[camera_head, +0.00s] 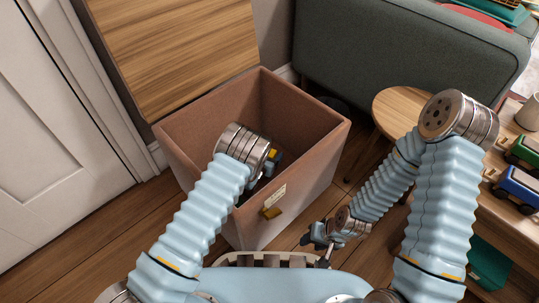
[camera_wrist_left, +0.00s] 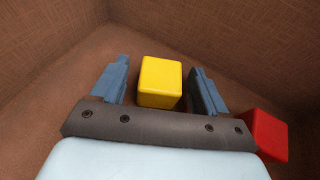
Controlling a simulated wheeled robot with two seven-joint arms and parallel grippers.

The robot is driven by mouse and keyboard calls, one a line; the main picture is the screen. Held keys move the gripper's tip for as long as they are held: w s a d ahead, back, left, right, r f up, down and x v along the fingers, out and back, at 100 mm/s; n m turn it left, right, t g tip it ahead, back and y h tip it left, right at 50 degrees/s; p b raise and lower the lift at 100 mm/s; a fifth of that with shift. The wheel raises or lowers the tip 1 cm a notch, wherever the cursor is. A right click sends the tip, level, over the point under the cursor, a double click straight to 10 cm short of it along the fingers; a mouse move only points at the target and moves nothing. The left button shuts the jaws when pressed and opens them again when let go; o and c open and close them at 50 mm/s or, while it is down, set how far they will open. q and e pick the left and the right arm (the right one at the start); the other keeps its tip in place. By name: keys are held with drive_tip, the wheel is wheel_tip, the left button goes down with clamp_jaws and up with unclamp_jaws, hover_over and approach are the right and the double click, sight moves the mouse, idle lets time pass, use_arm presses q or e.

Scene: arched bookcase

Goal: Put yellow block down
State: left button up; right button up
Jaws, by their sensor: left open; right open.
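The yellow block (camera_wrist_left: 160,82) is inside the open brown box (camera_head: 190,143), near an inner corner in the left wrist view. It appears to rest on the box floor. My left gripper (camera_wrist_left: 160,66) is open, with one finger on each side of the block and a visible gap to each. In the head view, my left arm reaches down into the box; the left gripper (camera_head: 270,165) is partly hidden by the wrist. My right gripper (camera_head: 318,238) is open and empty, outside the box at its front right.
A red block (camera_wrist_left: 268,133) lies in the box, right of my left gripper. The box's wooden lid (camera_head: 175,50) stands open behind. A round stool (camera_head: 398,108), a green sofa (camera_head: 390,60) and a table with toy trucks (camera_head: 519,185) are on the right. A white door (camera_head: 55,130) is left.

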use_arm(q)
drive_tip(key=shift+r, duration=0.15)
drive_tip(key=p+v, duration=0.2)
drive_tip(key=v, duration=0.5)
drive_tip(key=shift+s+a, duration=0.15)
drive_tip(key=shift+s, duration=0.05)
